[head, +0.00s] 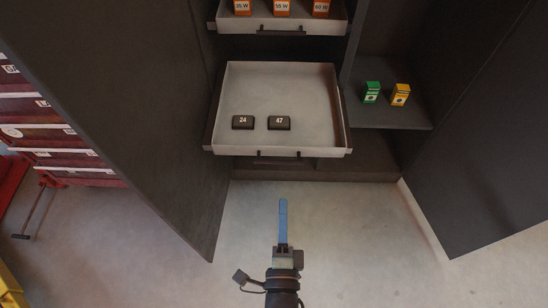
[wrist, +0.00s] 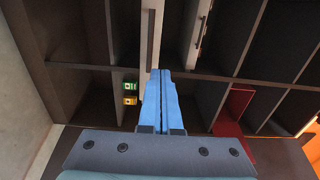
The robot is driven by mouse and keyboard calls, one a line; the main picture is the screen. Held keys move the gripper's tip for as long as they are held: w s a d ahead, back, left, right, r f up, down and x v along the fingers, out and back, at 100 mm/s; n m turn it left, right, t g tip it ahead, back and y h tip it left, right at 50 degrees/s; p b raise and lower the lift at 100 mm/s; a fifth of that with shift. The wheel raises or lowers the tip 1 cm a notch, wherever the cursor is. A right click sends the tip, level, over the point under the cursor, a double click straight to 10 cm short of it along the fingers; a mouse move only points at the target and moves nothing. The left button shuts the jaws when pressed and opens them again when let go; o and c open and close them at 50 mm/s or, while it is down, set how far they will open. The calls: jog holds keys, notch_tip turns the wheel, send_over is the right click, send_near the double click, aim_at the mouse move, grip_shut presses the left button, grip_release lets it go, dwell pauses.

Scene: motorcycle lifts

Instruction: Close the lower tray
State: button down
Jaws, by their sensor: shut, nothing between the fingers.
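The lower tray (head: 319,151) is a light grey drawer pulled out of a dark cabinet, with a dark handle on its front. Two black blocks marked 24 (head: 243,122) and 47 (head: 279,123) lie in it. My gripper (head: 283,201) has blue fingers, shut and empty, in front of the tray and pointing towards it. A gap to the tray front shows in the head view. In the wrist view, which is turned sideways, the shut fingers (wrist: 161,72) overlap the picture of the tray front (wrist: 156,12); I cannot tell the distance there.
The upper tray (head: 334,27) holds orange boxes and is also pulled out. A green box (head: 371,92) and a yellow box (head: 400,95) stand on a shelf to the right. Open cabinet doors flank both sides (head: 150,120) (head: 480,150). The floor between them is clear.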

aim_at(283, 147)
jog(key=w+b, duration=0.4)
jog(key=w, duration=0.9)
jog(key=shift+w+f, duration=0.15)
jog(key=shift+w, duration=0.2)
jog(key=shift+w, duration=0.1)
